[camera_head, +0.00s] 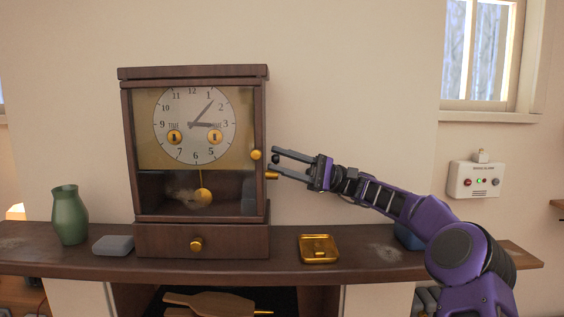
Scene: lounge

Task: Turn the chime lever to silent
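A dark wooden mantel clock (258,215) stands on the shelf, with a white dial and a gold pendulum behind its front door. A small gold piece (271,176) sticks out of the clock's right side; it may be the chime lever, but no marking or setting is readable. My gripper (273,159) comes in from the right, beside that side of the clock. I cannot tell whether the gripper touches the clock.
A gold tray (319,256) lies on the shelf (285,266) right of the clock, below my arm. A grey box (113,246) and green vase (70,215) stand to the left. A gold door knob (256,155) sits near my fingertips. A blue object is partly hidden behind my arm.

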